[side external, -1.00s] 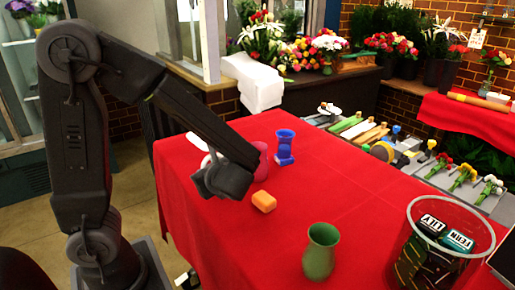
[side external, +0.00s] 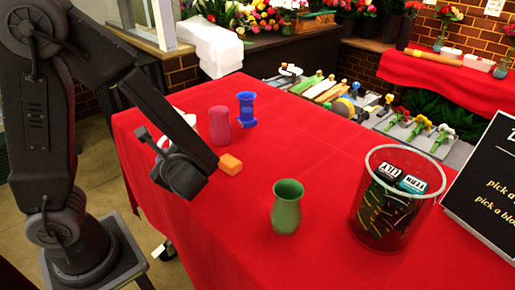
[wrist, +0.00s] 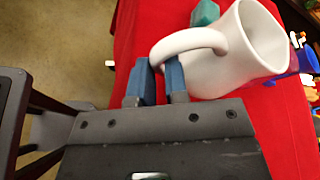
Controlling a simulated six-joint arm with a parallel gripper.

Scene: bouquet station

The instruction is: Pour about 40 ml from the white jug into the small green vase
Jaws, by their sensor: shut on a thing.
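My gripper (wrist: 158,80) is shut on the handle of the white jug (wrist: 232,55); its blue-padded fingers show at the handle in the wrist view. The jug's round body lies beyond the fingers, with the rim toward the right of the picture. In the side view only a little of the jug (side external: 188,118) shows behind my dark wrist; I cannot tell its tilt or its contents. The small green vase (side external: 287,208) stands upright on the red cloth, right of my gripper and apart from it, nearer the camera.
An orange block (side external: 230,164) lies beside my wrist, toward the green vase. A pink vase (side external: 220,126) and a blue vase (side external: 246,110) stand behind. A clear bin (side external: 398,200) with dark packets and a black sign (side external: 490,190) stand at right.

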